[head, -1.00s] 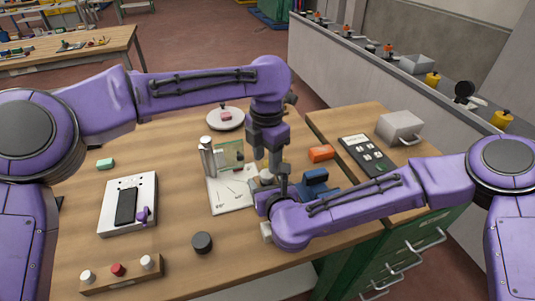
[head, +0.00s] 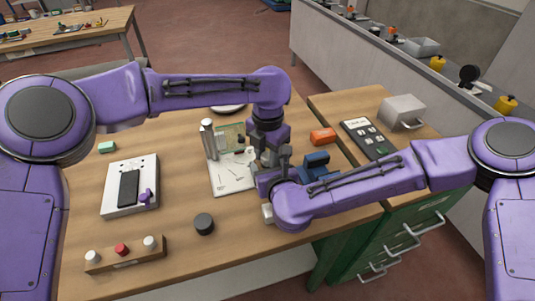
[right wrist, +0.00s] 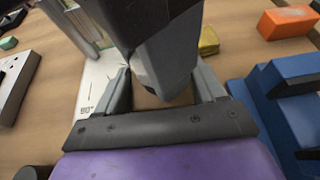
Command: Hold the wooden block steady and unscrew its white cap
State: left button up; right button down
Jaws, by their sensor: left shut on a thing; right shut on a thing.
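In the right wrist view, a tan wooden block (right wrist: 148,101) shows in part between the two grey fingers of my right gripper (right wrist: 163,95), which is shut on it. My dark left gripper (right wrist: 160,50) comes down from above, right over the block, and covers most of it. In the head view my left gripper (head: 267,148) is directly above my right gripper (head: 268,172), near the middle of the table. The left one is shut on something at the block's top. The white cap is hidden, so I cannot see its seat or any turning.
A blue fixture (head: 316,166) and an orange block (head: 323,136) are close on the right. A black puck (head: 204,224) and a knob bar (head: 125,258) are nearer the front.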

pick_arm(q)
jog(key=shift+n, duration=0.5)
pick_arm(e)
jog(key=shift+s+f, duration=0.1)
jog(key=shift+f, duration=0.2)
pick_arm(q)
jog(key=o, duration=1.2)
jog(key=shift+c, duration=0.2)
jog(key=shift+s, duration=0.1)
